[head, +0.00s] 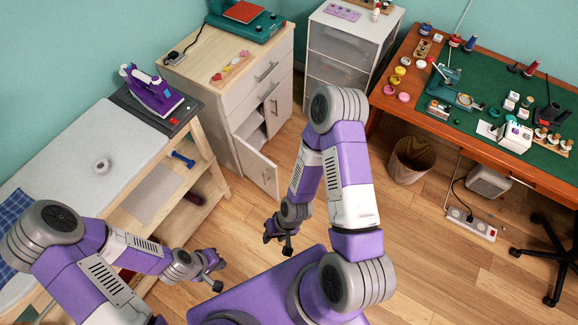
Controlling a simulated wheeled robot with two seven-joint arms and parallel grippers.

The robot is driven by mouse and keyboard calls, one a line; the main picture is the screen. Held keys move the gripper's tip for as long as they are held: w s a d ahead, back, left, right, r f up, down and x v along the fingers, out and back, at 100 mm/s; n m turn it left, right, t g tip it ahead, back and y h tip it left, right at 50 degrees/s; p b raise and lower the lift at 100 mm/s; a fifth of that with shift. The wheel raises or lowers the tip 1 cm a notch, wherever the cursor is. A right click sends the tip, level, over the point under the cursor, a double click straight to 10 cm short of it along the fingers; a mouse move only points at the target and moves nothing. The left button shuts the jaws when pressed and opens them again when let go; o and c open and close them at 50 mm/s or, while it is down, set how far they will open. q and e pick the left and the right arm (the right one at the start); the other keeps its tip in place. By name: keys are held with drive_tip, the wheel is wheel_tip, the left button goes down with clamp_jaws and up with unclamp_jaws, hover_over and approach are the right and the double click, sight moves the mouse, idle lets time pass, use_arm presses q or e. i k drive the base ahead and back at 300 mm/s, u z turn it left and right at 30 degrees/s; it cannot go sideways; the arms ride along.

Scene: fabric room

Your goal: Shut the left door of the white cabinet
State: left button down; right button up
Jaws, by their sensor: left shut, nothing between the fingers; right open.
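The white cabinet (178,73) stands against the back wall, with drawers above two doors. Its left door (257,166) is swung open toward me, and part of the dark inside shows behind it. Its right door (277,106) looks shut. My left gripper (217,274) is shut and empty, in front of the wooden bench and apart from the open door, lower left of it. My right gripper (278,241) is open and empty, over the floor below the open door in the picture and apart from it.
A wooden bench (60,165) with a purple iron (152,92) stands left of the cabinet. A white drawer unit (340,50), a waste basket (412,160) and a sewing table (470,130) are to the right. Bare floor (240,215) lies in front of the door.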

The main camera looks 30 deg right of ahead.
sight(263, 172)
drive_tip(key=z, duration=0.15)
drive_tip(key=k, duration=0.4)
drive_tip(key=u, duration=1.1)
drive_tip(key=i, duration=1.05)
drive_tip(key=z, duration=1.15)
drive_tip(key=i, duration=0.2)
drive_tip(key=z, duration=0.15)
